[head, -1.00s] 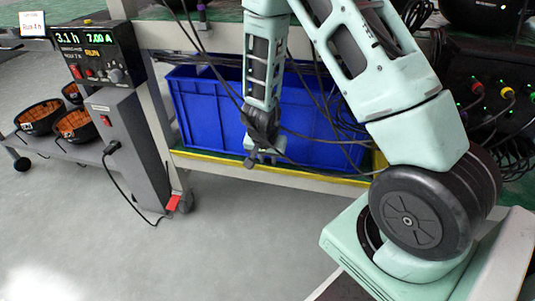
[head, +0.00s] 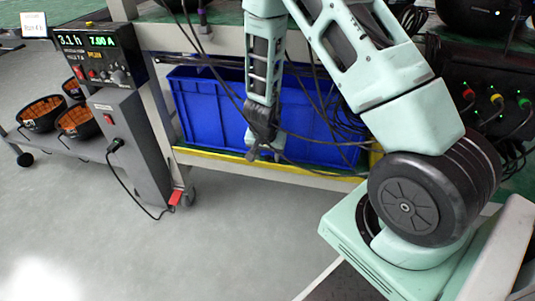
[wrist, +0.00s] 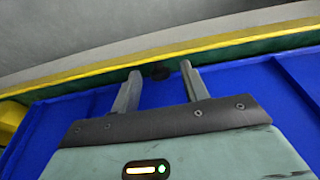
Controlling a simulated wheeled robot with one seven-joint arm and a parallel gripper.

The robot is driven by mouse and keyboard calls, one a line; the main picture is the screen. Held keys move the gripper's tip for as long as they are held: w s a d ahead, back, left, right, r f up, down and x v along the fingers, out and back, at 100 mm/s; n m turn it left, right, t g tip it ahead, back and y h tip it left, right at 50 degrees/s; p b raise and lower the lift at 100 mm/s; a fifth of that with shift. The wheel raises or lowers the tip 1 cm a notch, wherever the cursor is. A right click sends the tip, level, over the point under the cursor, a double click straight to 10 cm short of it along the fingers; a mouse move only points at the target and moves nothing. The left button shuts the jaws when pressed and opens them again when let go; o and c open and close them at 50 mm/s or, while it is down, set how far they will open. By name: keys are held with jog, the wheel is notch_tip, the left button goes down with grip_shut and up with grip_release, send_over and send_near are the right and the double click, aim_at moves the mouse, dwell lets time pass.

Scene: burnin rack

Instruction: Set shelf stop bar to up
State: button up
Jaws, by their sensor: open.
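The shelf stop bar appears to be the yellow bar (head: 210,156) along the front edge of the rack's lower shelf. It is low, below the front of the blue bin (head: 207,110), and I cannot tell its exact setting. In the wrist view the yellow bar (wrist: 230,44) crosses beyond my fingertips. My gripper (head: 262,153) hangs pointing down in front of the bin, close to the bar. In the wrist view my gripper (wrist: 160,78) has its two fingers apart with nothing between them. Whether a finger touches the bar cannot be told.
Cables (head: 325,100) hang in front of the bin on the right. A grey power unit (head: 130,145) with a lit display stands left of the rack, its cord on the floor. Black baskets (head: 40,113) sit farther left. The floor (head: 200,245) in front is clear.

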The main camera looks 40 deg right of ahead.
jog(key=p+v, duration=1.1)
jog(key=v, duration=0.6)
jog(key=shift+r+p, duration=0.25)
jog(key=shift+p, duration=0.1)
jog(key=shift+s, duration=0.1)
jog(key=a+b, duration=0.1)
jog(key=b, duration=0.1)
jog(key=s+a+f+t+h+b, duration=0.1)
jog(key=b, duration=0.1)
jog(key=shift+s+f, duration=0.2)
jog(key=shift+s, duration=0.1)
jog(key=b+x, duration=1)
jog(key=x, duration=0.7)
jog(key=shift+d, duration=0.1)
